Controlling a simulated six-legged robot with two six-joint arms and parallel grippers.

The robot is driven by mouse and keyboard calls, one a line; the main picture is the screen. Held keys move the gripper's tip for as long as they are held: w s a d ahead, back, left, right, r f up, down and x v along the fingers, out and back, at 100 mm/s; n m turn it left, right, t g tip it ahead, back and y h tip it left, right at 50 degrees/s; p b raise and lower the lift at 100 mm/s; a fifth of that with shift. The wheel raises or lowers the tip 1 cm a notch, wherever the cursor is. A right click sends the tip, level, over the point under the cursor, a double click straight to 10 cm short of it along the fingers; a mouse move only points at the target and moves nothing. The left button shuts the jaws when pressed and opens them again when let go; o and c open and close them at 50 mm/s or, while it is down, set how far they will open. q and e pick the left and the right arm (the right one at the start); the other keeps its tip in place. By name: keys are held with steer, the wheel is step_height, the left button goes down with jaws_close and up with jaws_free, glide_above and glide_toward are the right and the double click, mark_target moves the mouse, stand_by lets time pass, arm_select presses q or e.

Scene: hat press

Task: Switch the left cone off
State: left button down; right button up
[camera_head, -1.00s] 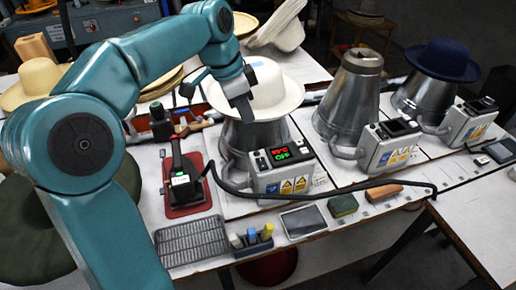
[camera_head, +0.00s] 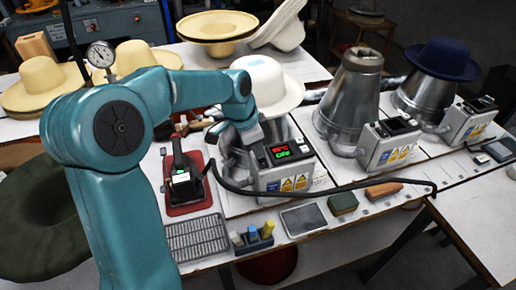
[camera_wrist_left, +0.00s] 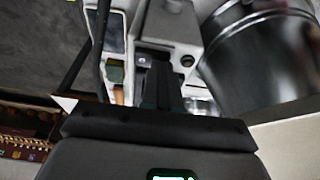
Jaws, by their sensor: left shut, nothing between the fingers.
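The left cone (camera_head: 281,128) is a metal cone with a white hat (camera_head: 285,88) on it, mostly behind my left arm in the head view. Its grey control box (camera_head: 305,169) has a display (camera_head: 287,151) with a red line above a green line, too small to read surely. My left gripper (camera_head: 259,157) is shut and empty, at the left end of the box top. In the left wrist view, the shut fingers (camera_wrist_left: 161,82) reach the box (camera_wrist_left: 172,22), with the shiny cone (camera_wrist_left: 268,62) at right. Contact with a switch cannot be told. My right gripper is out of view.
Two more cones stand to the right: a bare middle one (camera_head: 347,108) and one under a navy hat (camera_head: 443,60). A black cable (camera_head: 330,188) runs along the bench front. A red-based iron-like device (camera_head: 187,181) stands left of the box.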

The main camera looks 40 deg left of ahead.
arm_select(q)
steer(key=shift+f, duration=0.2)
steer(key=shift+f, duration=0.1)
steer(key=shift+a+f+b, duration=0.1)
steer(key=shift+f+b, duration=0.15)
steer(key=shift+b, duration=0.15)
steer(key=shift+r, duration=0.15)
